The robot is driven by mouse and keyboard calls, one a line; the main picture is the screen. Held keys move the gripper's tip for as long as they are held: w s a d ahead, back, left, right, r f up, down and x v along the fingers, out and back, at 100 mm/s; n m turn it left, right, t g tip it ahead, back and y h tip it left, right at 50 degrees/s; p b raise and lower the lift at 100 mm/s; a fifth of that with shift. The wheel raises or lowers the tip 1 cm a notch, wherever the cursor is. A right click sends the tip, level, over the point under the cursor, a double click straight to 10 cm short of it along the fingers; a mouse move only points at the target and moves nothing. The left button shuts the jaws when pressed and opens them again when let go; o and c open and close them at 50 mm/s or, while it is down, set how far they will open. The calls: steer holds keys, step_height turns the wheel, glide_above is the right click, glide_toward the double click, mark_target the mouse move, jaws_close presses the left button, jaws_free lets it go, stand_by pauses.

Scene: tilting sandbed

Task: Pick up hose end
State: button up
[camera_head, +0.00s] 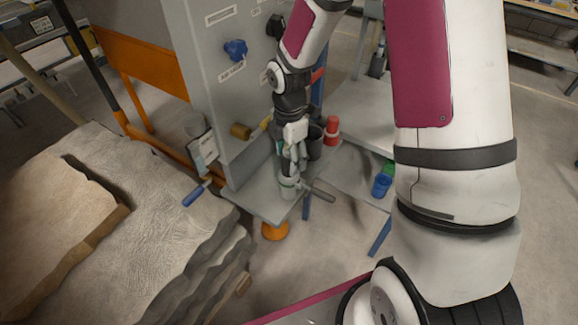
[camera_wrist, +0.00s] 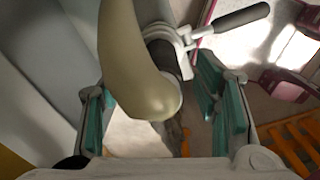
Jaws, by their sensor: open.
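A beige curved tube with a rounded tip, which looks like the hose end (camera_wrist: 135,62), comes down from the top of the wrist view. My gripper (camera_wrist: 160,112) is open, with one teal-padded finger on each side of the tube's tip. Gaps show between the pads and the tube. In the head view my gripper (camera_head: 291,160) points down beside the grey cabinet, above a pale cylindrical fitting (camera_head: 288,188) with a dark handle. There I cannot make out the hose end apart from the fingers.
The grey cabinet (camera_head: 215,75) with a blue knob (camera_head: 235,49) stands close to the left of my gripper. A sandbed (camera_head: 120,205) fills the lower left. A red cylinder (camera_head: 332,130) and a blue cup (camera_head: 382,184) stand to the right.

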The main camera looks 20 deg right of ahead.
steer(key=shift+f, duration=1.35)
steer(key=shift+c, duration=0.6)
jaws_close()
steer(key=shift+r, duration=0.1)
